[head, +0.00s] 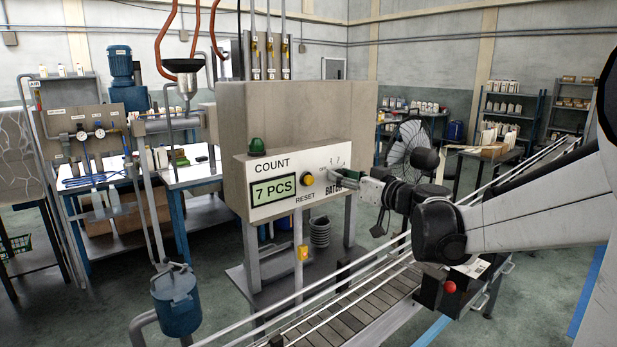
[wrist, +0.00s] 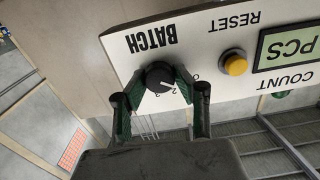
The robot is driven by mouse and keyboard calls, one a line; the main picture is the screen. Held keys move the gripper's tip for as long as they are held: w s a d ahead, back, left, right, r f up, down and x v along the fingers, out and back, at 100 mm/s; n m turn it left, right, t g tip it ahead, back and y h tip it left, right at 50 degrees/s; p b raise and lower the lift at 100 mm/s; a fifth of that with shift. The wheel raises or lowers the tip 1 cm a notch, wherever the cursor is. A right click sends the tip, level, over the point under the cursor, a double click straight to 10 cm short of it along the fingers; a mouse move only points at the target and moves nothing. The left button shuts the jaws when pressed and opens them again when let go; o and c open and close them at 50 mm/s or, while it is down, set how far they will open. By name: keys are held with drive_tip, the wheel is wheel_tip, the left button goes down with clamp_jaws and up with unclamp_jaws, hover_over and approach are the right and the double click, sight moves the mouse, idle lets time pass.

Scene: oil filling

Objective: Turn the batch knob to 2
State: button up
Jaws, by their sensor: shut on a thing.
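The batch knob (wrist: 160,76) is a black round knob on the white panel, next to the upside-down BATCH label in the wrist view. A light mark on its lower right side faces small digits, partly hidden by my fingers; I cannot tell exactly which digit it points at. My gripper (wrist: 160,80) has a green-lined finger on each side of the knob and is shut on it. In the head view my gripper (head: 347,178) is at the right end of the panel and hides the knob.
The panel (head: 288,203) also carries a yellow reset button (head: 306,178), a "7 PCS" display (head: 273,190) and a green lamp (head: 257,145) on top of its box. A conveyor (head: 345,317) runs below my arm. A fan (head: 408,146) stands behind it.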

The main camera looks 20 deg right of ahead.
drive_tip(key=shift+d+m+b, duration=0.1)
drive_tip(key=shift+m+b, duration=0.65)
drive_tip(key=shift+m, duration=2.65)
drive_tip(key=o, duration=1.1)
drive_tip(key=shift+o, duration=0.2)
drive_tip(key=v, duration=1.2)
